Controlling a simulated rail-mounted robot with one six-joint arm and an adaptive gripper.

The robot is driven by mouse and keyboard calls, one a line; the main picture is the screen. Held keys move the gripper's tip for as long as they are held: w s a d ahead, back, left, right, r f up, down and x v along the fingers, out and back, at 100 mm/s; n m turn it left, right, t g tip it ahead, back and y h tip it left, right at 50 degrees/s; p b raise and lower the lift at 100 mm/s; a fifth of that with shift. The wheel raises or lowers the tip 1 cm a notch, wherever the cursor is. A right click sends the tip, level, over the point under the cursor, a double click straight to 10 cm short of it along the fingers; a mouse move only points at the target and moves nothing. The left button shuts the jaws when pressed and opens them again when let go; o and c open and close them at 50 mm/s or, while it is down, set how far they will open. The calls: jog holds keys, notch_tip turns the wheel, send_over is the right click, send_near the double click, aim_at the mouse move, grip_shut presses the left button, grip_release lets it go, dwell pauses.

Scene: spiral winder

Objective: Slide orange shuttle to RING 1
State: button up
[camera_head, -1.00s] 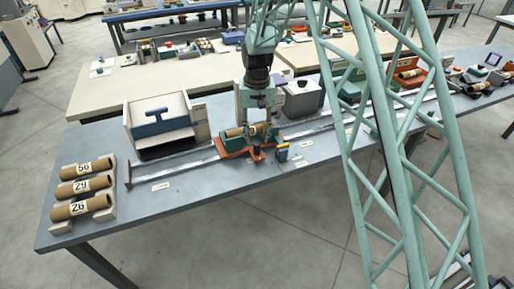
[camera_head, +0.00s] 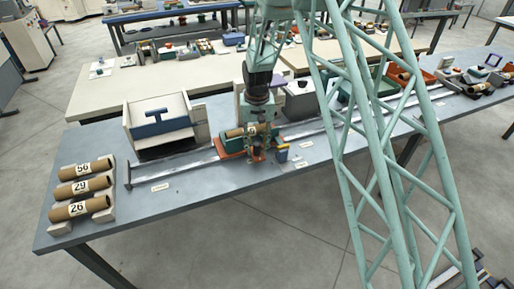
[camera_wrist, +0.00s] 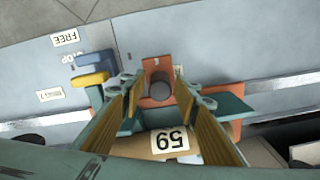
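The orange shuttle (camera_head: 233,156) sits on the long rail on the grey bench, carrying a brown tube labelled 59 (camera_head: 236,132). Its front orange bracket and round dark knob (camera_wrist: 160,88) show in the wrist view, with the tube (camera_wrist: 135,145) nearer the camera. My gripper (camera_head: 257,150) points down at the front of the shuttle; it also shows in the wrist view (camera_wrist: 163,92). Its two yellow-padded fingers are apart, on either side of the knob, with visible gaps. Contact with the shuttle cannot be made out. The lettering on the small bench labels is mostly unreadable.
A blue and yellow block (camera_wrist: 93,70) stands close beside the shuttle; a FREE label (camera_wrist: 65,38) lies beyond it. The rail (camera_head: 175,166) is clear left to its end stop (camera_head: 127,175). A white and blue box (camera_head: 160,125) stands behind it. A rack of tubes (camera_head: 85,188) is far left.

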grip_shut()
jog(key=shift+w+d, duration=0.35)
jog(key=shift+d, duration=0.45)
jog(key=shift+w+d, duration=0.35)
jog(key=shift+d, duration=0.4)
jog(key=shift+w+d, duration=0.35)
jog(key=shift+d, duration=0.45)
jog(key=shift+o, duration=0.9)
grip_release()
jog(key=shift+s+a, duration=0.1)
jog(key=shift+a, duration=0.15)
